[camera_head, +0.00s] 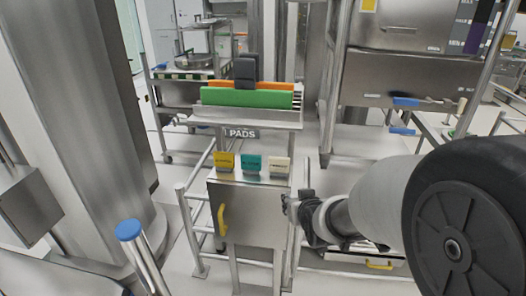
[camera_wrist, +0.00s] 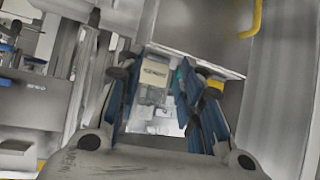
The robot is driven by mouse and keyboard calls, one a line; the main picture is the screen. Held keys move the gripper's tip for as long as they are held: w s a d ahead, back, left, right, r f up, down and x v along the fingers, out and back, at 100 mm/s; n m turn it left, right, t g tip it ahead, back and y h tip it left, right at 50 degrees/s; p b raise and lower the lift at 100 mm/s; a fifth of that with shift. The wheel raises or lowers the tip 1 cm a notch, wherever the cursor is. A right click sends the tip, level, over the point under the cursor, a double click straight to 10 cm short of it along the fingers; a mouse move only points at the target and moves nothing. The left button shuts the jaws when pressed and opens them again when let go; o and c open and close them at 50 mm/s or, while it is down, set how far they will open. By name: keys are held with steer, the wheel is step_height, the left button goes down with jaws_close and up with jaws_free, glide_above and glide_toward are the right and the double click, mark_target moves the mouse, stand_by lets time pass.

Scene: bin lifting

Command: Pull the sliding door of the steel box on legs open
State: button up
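The steel box on legs (camera_head: 258,222) stands in the middle of the head view. Its front is a flat steel panel with a yellow handle (camera_head: 222,219) upright near the left edge. No opening shows in the front. In the wrist view the box's panel (camera_wrist: 205,35) fills the top, with the yellow handle (camera_wrist: 252,18) at upper right. My gripper (camera_head: 298,205) is beside the box's right edge, apart from the handle. In the wrist view my gripper (camera_wrist: 152,75) has its blue-padded fingers spread, with nothing held between them.
Yellow (camera_head: 223,162), teal (camera_head: 251,164) and cream (camera_head: 279,165) labelled blocks sit along the box's top. Behind stands a rack with green (camera_head: 247,98) and orange boards. A blue-capped post (camera_head: 129,231) stands at front left. Rails flank the box; floor in front is partly clear.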

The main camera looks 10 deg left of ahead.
steer(key=w+a+f+n+t+y, duration=0.1)
steer(key=w+a+f, duration=0.3)
steer(key=a+f, duration=0.2)
steer(key=n+t+y+p, duration=0.2)
steer(key=t+y, duration=0.1)
steer(key=y, duration=0.3)
glide_toward(222, 223)
steer(key=b+x, duration=0.5)
steer(key=x, duration=0.5)
steer(key=shift+w+a+r, duration=0.2)
steer(key=shift+w+a, duration=0.1)
steer(key=shift+c, duration=0.4)
jaws_close()
